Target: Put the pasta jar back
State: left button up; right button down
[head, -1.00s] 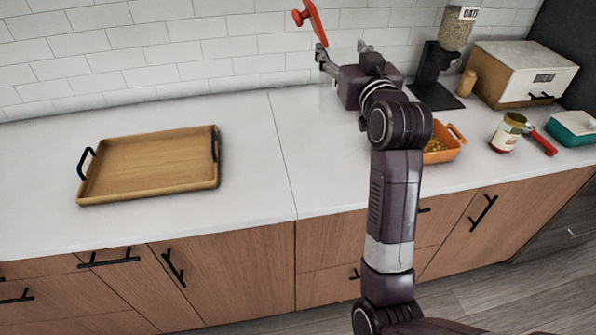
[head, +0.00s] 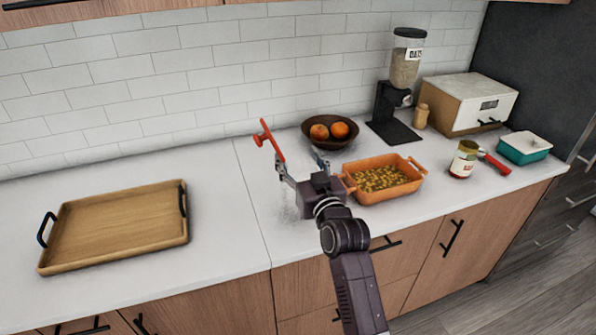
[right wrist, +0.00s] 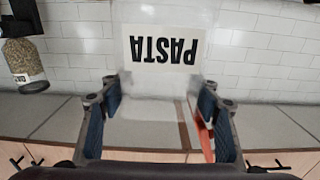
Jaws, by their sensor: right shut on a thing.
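The pasta jar (right wrist: 162,82) is clear and carries a white label reading PASTA, upside down in the right wrist view. My right gripper (right wrist: 160,110) is shut on it, a finger on each side. In the head view my right gripper (head: 301,168) is over the counter, left of the orange baking dish. The clear jar is hard to make out there. A red piece (head: 268,140) shows beside the fingertips and moves with them; I cannot tell whether it belongs to the jar. My left gripper is out of view.
A wooden tray (head: 120,225) lies left on the counter. An orange dish of food (head: 385,180), a fruit bowl (head: 330,133), an oats dispenser (head: 405,70), a bread box (head: 468,103), a sauce jar (head: 464,160) and a teal dish (head: 523,149) stand right. The counter beside the tray is clear.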

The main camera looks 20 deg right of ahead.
notch_tip(320, 180, down, 4)
jog(key=shift+r, duration=0.15)
jog(key=shift+f, duration=0.2)
jog(key=c, duration=0.7)
grip_release()
